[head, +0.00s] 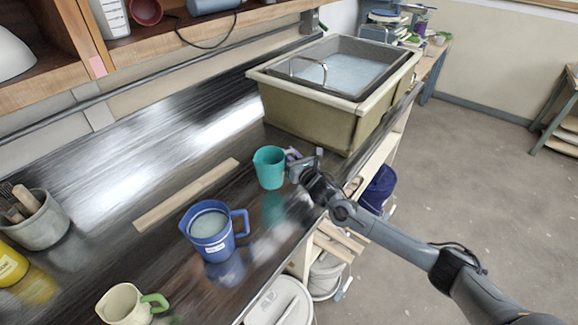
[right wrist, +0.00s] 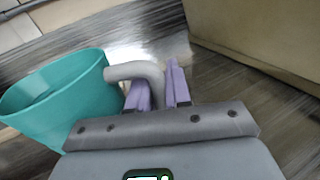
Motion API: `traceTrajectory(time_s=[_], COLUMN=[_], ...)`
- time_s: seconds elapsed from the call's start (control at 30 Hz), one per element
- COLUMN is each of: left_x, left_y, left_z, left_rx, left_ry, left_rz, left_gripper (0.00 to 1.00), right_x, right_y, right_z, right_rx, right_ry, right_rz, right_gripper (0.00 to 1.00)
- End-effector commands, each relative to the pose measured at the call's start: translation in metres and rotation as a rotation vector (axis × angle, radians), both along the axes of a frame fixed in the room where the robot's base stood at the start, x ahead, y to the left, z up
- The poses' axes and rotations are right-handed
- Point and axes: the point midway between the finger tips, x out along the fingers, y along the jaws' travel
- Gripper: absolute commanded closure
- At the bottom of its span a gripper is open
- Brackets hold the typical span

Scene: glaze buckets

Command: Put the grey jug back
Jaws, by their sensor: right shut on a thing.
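A teal jug (head: 269,168) with a grey handle is upright over the dark bench, in front of the large basin. My right gripper (head: 297,167) is at its right side. In the right wrist view the grey handle (right wrist: 135,72) of the teal jug (right wrist: 62,100) runs between the lilac fingers of my right gripper (right wrist: 158,85), which is shut on it. I cannot tell whether the jug's base touches the bench. No jug with a grey body is clearly seen. My left gripper is not in view.
A blue jug (head: 209,246) with pale liquid and a cream jug (head: 122,305) with a green handle stand nearer. A wooden strip (head: 187,195) lies on the bench. The olive basin (head: 305,112) stands behind. A grey pot of tools (head: 42,226) is at left.

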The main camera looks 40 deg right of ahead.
Motion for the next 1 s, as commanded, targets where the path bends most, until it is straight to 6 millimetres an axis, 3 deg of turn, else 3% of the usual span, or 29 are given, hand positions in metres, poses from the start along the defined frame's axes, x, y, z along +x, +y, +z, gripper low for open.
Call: traceTrajectory(time_s=[0.17, 0.47, 0.9, 0.93, 1.0], left_x=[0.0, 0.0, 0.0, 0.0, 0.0], left_y=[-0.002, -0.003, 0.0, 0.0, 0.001], left_z=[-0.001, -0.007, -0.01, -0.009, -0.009], left_rx=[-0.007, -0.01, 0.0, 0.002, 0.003], left_ry=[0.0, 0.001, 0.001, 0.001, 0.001], left_rz=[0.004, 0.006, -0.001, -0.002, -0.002], left_gripper=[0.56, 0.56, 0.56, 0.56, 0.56], right_x=[0.002, 0.002, 0.002, 0.002, 0.002], right_y=[0.001, 0.001, 0.001, 0.001, 0.001], right_z=[-0.006, -0.04, -0.046, -0.045, -0.045], right_rx=[-0.001, 0.0, -0.001, -0.001, -0.001], right_ry=[0.001, 0.001, 0.0, 0.0, 0.0], right_rz=[0.0, -0.001, 0.0, 0.0, 0.0], right_gripper=[1.0, 1.0, 1.0, 0.79, 0.68])
